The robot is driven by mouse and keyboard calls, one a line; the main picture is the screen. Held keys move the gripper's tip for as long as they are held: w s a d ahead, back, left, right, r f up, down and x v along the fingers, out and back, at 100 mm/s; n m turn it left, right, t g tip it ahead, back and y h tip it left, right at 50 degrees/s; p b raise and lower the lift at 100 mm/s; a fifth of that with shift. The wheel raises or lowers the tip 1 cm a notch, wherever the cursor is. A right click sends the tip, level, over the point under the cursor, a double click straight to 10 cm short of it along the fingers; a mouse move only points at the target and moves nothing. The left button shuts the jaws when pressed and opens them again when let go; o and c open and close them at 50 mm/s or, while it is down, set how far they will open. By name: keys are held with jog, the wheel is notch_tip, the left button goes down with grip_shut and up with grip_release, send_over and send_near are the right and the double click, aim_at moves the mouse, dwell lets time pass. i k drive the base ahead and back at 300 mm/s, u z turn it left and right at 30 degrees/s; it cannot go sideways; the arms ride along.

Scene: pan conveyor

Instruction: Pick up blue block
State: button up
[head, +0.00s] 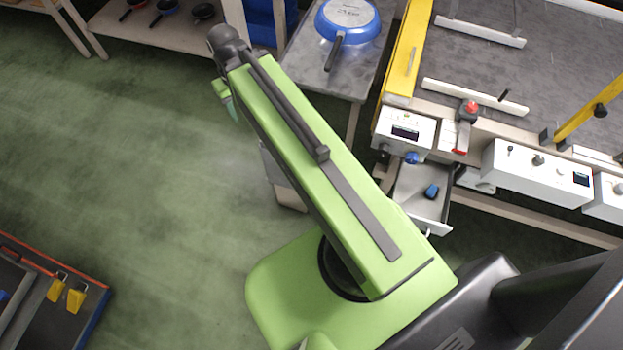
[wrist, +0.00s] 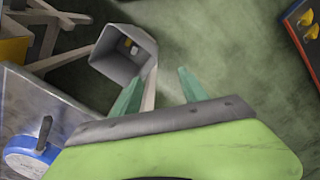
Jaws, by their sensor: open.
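The blue block (head: 431,191) lies inside an open grey drawer (head: 408,205) below the control boxes, right of centre in the head view. It does not show in the wrist view. My gripper (wrist: 162,74) is open, with its two green fingers apart and nothing between them. In the head view only a bit of green finger (head: 232,108) shows past the far end of my arm, over the floor left of the grey table. My gripper is well away from the drawer and the block.
A blue pan (head: 352,14) lies bottom up on the grey table (head: 300,58); it also shows in the wrist view (wrist: 25,163). A grey bin (wrist: 108,62) with small things inside stands on the floor. A conveyor with control boxes (head: 405,130) fills the right.

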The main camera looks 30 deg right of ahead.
aim_at(434, 189)
jog(key=z, duration=0.25)
jog(key=k, duration=0.45)
jog(key=z, duration=0.6)
jog(key=k, duration=0.95)
jog(key=u, duration=0.85)
